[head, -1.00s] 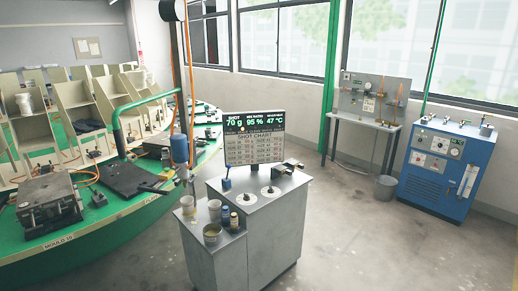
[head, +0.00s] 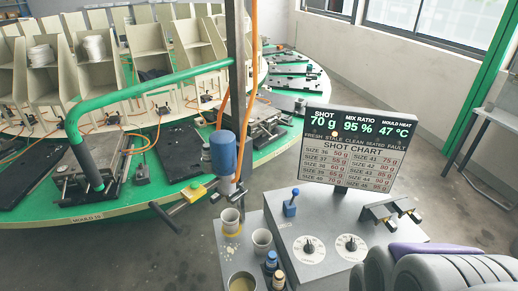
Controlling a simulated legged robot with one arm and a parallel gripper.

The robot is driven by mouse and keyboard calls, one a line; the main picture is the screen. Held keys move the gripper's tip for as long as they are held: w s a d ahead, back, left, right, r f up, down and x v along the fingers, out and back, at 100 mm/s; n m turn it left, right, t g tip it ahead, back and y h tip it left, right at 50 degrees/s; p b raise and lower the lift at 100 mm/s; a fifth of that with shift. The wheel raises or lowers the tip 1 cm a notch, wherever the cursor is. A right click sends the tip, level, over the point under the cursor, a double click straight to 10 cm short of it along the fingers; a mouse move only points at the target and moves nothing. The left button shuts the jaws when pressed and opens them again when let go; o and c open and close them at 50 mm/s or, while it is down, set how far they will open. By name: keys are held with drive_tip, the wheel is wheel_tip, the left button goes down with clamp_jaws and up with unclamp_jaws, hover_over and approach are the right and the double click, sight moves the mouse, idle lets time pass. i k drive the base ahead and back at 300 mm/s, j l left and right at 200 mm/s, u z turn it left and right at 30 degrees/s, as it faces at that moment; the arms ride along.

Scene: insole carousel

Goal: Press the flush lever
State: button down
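A small upright lever with a blue handle (head: 290,203) stands on the grey console top, left of the screen. A second handle, a black bar (head: 168,213) joined to a yellow block (head: 195,192), sticks out left below the blue motor (head: 223,152) of the pouring head. No label shows which of the two is the flush lever. A paper cup (head: 230,221) stands below the pouring head. My gripper is not in view. A grey and purple rounded part at the bottom right looks like my own arm, close to the console's right side.
The screen (head: 358,150) reads 70 g, 95 % and 47 °C. The console top (head: 325,222) carries two dials and a bracket (head: 390,210). Another cup (head: 262,241), bottles and a tin (head: 242,283) crowd its lower left. The green carousel (head: 110,208) lies left; floor shows between.

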sight(296, 192)
drive_tip(key=i+l+u, duration=0.7)
drive_tip(key=i+l, duration=0.05)
